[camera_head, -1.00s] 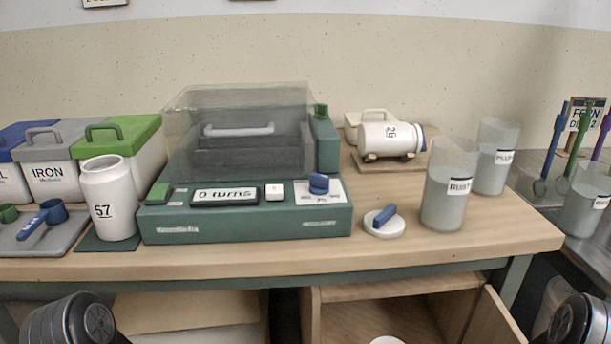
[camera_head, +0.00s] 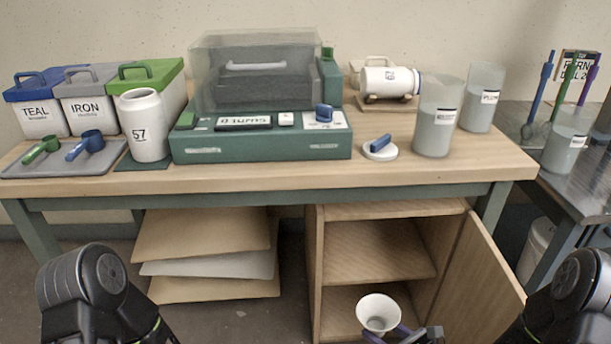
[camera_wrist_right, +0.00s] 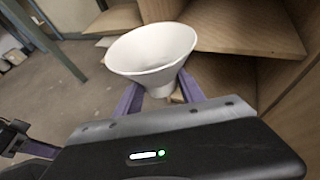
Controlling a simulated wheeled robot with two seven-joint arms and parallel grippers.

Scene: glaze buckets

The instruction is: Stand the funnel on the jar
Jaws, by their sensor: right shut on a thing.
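The white funnel (camera_head: 378,312) is in my right gripper (camera_head: 398,334), wide mouth up, low in front of the open cabinet. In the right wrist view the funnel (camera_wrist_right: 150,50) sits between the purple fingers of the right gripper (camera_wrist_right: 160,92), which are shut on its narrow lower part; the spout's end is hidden. A white jar marked 57 (camera_head: 147,125) stands upright on a dark green mat (camera_head: 140,166) on the table, left of the green machine.
The green machine with a clear hood (camera_head: 262,140) stands right of the jar. A grey tray with scoops (camera_head: 60,169) is left. Another white jar (camera_head: 388,80) lies on a stand behind. A cabinet door (camera_head: 470,270) stands open below the table (camera_head: 300,174).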

